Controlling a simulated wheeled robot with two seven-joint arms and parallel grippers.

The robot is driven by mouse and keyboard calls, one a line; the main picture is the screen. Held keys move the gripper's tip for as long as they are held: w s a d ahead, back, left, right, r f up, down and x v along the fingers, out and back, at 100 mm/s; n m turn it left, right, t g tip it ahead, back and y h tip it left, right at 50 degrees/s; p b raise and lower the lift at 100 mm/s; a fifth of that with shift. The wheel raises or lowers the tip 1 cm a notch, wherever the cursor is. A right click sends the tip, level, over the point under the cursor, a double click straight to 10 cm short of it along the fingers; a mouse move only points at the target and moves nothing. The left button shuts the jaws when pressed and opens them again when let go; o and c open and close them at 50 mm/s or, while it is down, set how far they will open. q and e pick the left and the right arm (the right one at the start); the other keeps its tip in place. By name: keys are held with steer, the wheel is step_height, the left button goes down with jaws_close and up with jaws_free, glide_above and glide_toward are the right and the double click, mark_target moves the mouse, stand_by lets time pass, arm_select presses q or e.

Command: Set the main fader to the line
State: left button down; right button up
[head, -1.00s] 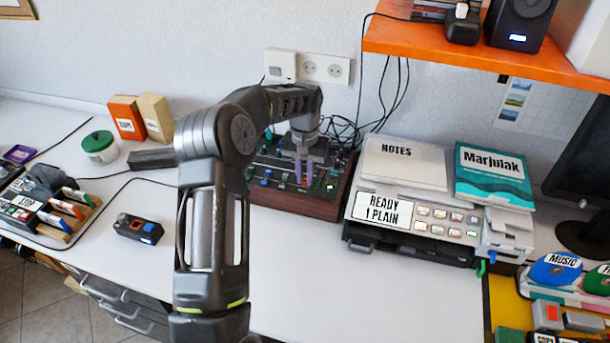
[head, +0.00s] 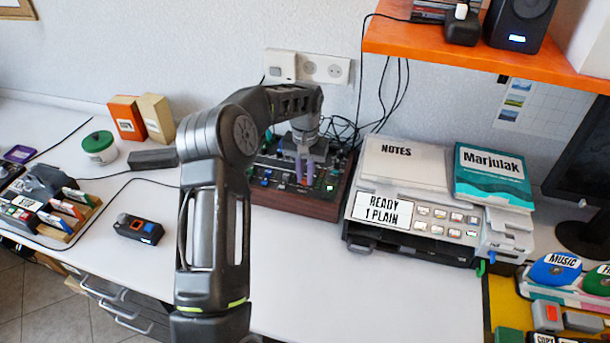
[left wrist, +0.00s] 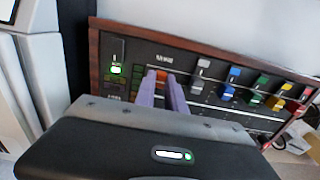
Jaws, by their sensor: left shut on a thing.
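The mixer console (head: 295,203), dark with wooden sides, stands on the desk against the wall. It also shows in the left wrist view, its wooden edge (left wrist: 93,60) at the left. My left gripper (head: 305,174) reaches down onto its panel. In the left wrist view its purple fingers (left wrist: 164,92) are shut on an orange-red fader cap (left wrist: 161,76), below a label that seems to read MAIN. The fingers hide much of this fader's slot, and I cannot make out the line or how the cap stands to it. My right gripper is not in view.
A printer (head: 413,235) stands close right of the console. The desk in front (head: 330,270) is clear.

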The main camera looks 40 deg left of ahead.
arm_select(q)
steer(key=shift+w+a+p, duration=0.35)
steer(key=shift+w, duration=0.55)
steer(key=shift+w+a+p, duration=0.3)
steer(key=shift+w, duration=0.6)
steer(key=c, duration=1.4)
jaws_free()
step_height(320, 180, up, 8)
steer(key=shift+b, duration=0.45)
steer(key=shift+s+f, duration=0.1)
